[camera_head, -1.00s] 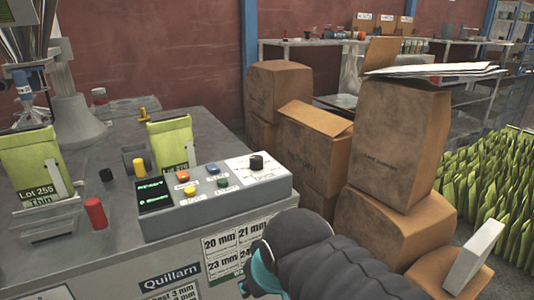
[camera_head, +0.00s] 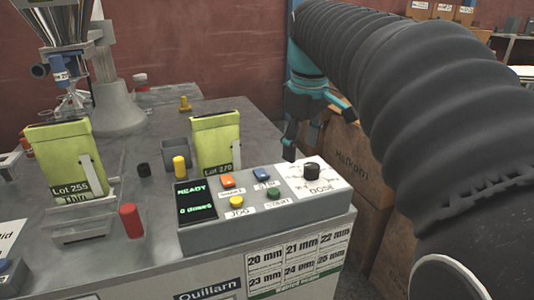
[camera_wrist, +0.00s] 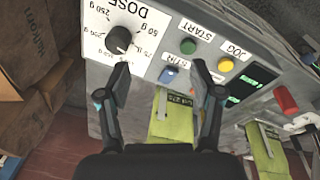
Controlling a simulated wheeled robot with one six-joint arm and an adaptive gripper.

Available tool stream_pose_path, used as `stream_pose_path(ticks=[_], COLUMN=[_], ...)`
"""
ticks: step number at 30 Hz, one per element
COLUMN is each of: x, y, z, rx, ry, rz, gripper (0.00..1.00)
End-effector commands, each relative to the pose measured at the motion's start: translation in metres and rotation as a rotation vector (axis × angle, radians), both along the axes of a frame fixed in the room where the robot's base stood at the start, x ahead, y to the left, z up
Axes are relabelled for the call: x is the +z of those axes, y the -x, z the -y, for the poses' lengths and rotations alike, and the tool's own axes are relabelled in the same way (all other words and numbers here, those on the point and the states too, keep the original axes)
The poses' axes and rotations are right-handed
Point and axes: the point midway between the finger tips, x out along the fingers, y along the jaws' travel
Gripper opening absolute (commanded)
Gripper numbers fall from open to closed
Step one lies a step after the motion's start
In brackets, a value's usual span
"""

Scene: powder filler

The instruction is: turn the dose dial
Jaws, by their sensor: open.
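The dose dial (camera_head: 312,171) is a round black knob on a white plate marked DOSE, at the right end of the grey control box (camera_head: 262,225). In the wrist view the dial (camera_wrist: 119,38) shows at the upper left, ringed by gram marks. My gripper (camera_head: 318,130) is open and empty, behind and above the dial. In the wrist view its fingertips (camera_wrist: 159,66) are spread, with the left one just below the dial. I cannot tell whether it touches the plate.
The display (camera_head: 195,201) reads READY and 0 doses. Orange, blue, yellow and green buttons (camera_head: 273,193) sit left of the dial. A green pouch (camera_head: 214,143) stands behind the box, a red cylinder (camera_head: 131,221) to its left. Cardboard boxes (camera_head: 350,155) stand beyond the right end.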

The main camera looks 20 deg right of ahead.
Motion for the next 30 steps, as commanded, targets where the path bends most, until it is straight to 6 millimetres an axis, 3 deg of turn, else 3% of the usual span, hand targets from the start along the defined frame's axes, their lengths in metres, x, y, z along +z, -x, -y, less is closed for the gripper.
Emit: stream_pose_path(ticks=[1, 6, 15, 20, 30], x=[0.007, 0.025, 0.033, 0.019, -0.043], y=[-0.015, -0.044, -0.062, -0.062, -0.061], z=[0.012, 0.04, 0.063, 0.063, 0.062], rx=[0.032, 0.153, 0.251, 0.255, 0.254], ry=[0.002, -0.002, -0.014, -0.015, -0.015], rz=[-0.029, -0.108, -0.166, -0.168, -0.168], gripper=[0.66, 0.66, 0.66, 0.66, 0.66])
